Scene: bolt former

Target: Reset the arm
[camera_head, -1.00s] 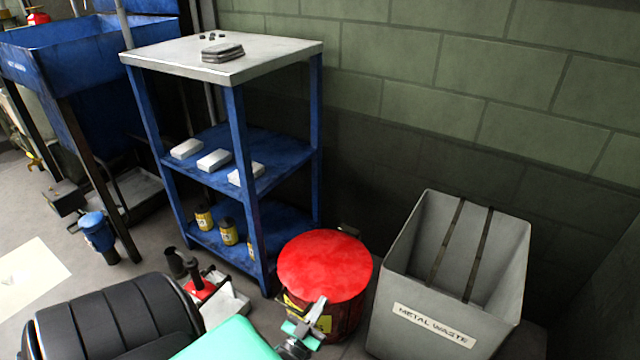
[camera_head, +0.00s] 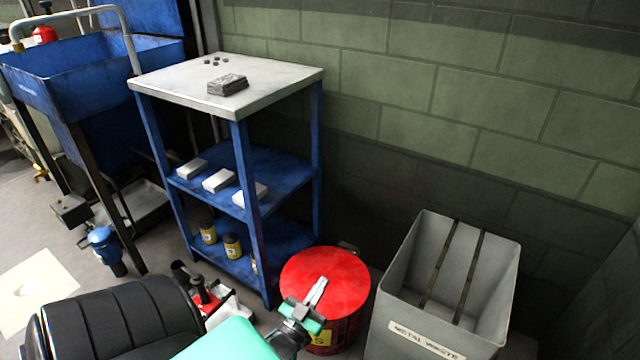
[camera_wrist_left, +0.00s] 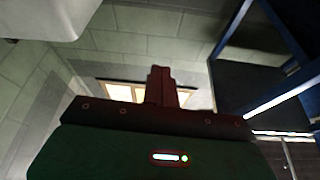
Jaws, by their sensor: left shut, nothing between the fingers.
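My left arm comes in at the bottom of the head view, with a black ribbed sleeve and a teal link. My left gripper (camera_head: 317,292) is shut and empty, in front of the red round lid of a drum (camera_head: 325,270) in the picture. In the left wrist view the shut fingers (camera_wrist_left: 161,86) stand up in the middle, with nothing between them. Behind them are a block wall, a bright panel and part of the blue shelf frame. My right gripper is not in view.
A blue shelf unit (camera_head: 243,140) with a grey top holds a dark stack (camera_head: 228,84), white boxes and yellow-labelled containers. A grey metal waste bin (camera_head: 398,310) with two straps stands right of the drum. A blue sink (camera_head: 60,80) is at the left.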

